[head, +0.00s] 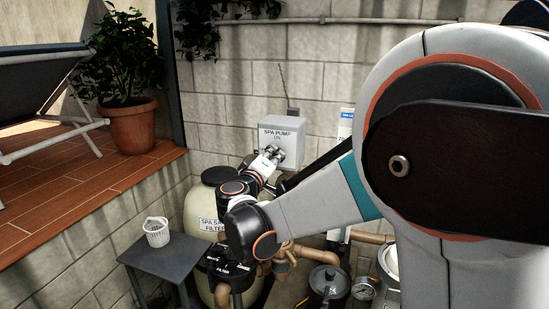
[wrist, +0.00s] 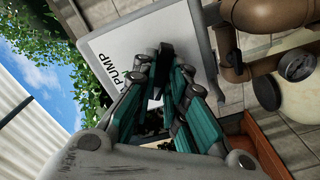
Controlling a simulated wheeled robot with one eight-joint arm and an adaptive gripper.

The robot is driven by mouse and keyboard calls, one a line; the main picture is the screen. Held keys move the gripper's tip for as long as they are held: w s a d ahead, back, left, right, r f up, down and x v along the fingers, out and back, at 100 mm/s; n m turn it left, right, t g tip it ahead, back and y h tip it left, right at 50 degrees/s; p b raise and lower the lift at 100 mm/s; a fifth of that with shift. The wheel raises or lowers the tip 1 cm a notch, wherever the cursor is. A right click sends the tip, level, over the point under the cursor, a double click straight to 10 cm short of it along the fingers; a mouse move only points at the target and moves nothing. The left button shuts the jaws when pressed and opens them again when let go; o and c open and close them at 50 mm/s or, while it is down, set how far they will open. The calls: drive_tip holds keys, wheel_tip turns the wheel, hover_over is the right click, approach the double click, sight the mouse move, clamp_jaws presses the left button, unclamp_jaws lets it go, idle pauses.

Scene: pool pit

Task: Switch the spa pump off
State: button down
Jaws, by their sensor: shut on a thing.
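The spa pump switch box (head: 283,130) is a grey box on the block wall, with "SPA PUMP" and what looks like "ON" on its face. In the wrist view the box's pale face (wrist: 112,58) fills the upper middle, turned at a slant, with part of its lettering hidden. My gripper (head: 273,154) is at the lower front of the box. In the wrist view my gripper (wrist: 165,68) has its fingertips close together on a small dark switch handle (wrist: 166,50) against the box face. The handle's exact position is mostly hidden by my fingers.
The sand filter tank (head: 197,213) stands below the box, with brown pipes (head: 316,254) to its right. A grey side table (head: 160,256) holds a white basket (head: 157,232). A potted plant (head: 132,125) stands on the raised deck at left.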

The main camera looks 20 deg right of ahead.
drive_tip(key=n, duration=0.3)
drive_tip(key=shift+n, duration=0.4)
drive_tip(key=n+b, duration=0.1)
drive_tip(key=n, duration=0.2)
drive_tip(key=shift+n, duration=0.3)
drive_tip(key=c, duration=1.5)
unclamp_jaws()
drive_tip(key=shift+s+a, duration=0.1)
drive_tip(key=shift+v, duration=3.4)
